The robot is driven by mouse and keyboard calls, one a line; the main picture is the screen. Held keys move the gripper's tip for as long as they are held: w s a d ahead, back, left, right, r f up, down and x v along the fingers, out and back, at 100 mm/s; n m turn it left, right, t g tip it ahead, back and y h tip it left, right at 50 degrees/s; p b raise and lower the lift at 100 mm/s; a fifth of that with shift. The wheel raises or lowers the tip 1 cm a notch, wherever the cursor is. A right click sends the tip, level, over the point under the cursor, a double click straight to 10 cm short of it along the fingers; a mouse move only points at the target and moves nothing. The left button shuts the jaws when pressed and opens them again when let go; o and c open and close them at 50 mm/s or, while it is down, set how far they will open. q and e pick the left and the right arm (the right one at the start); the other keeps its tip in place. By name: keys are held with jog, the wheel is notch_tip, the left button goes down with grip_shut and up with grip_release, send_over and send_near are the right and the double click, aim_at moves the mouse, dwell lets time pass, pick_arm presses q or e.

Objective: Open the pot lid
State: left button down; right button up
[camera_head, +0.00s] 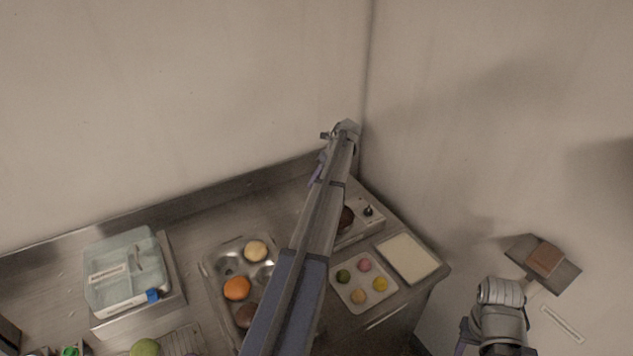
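A dark brown rounded thing (346,219), which may be the pot or its lid, shows at the edge of my arm on a small grey unit with a black knob (368,211). My long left arm crosses in front and hides most of it, so I cannot tell the lid apart. The arm ends near the wall corner, above and beyond the unit. Purple parts, perhaps of my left gripper (319,167), show there beside the arm; its fingers are unclear.
A metal tray (213,254) with round baked items, a pale tray (349,294) with coloured rounds and a cream board (407,257) crowd the counter. A clear lidded box (125,268) stands left. Walls close off the back and right.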

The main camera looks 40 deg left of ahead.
pick_arm(q)
jog(key=shift+d+f, duration=0.1)
jog(key=shift+d, duration=0.1)
jog(key=c, duration=0.7)
grip_release()
jog(key=shift+w+a, duration=0.1)
jog(key=shift+o, duration=0.2)
jog(key=p+v, duration=0.8)
jog(key=v, duration=0.1)
jog(key=shift+a, duration=0.4)
jog(key=shift+w, duration=0.15)
jog(key=p+v, duration=0.7)
jog(key=v, duration=0.1)
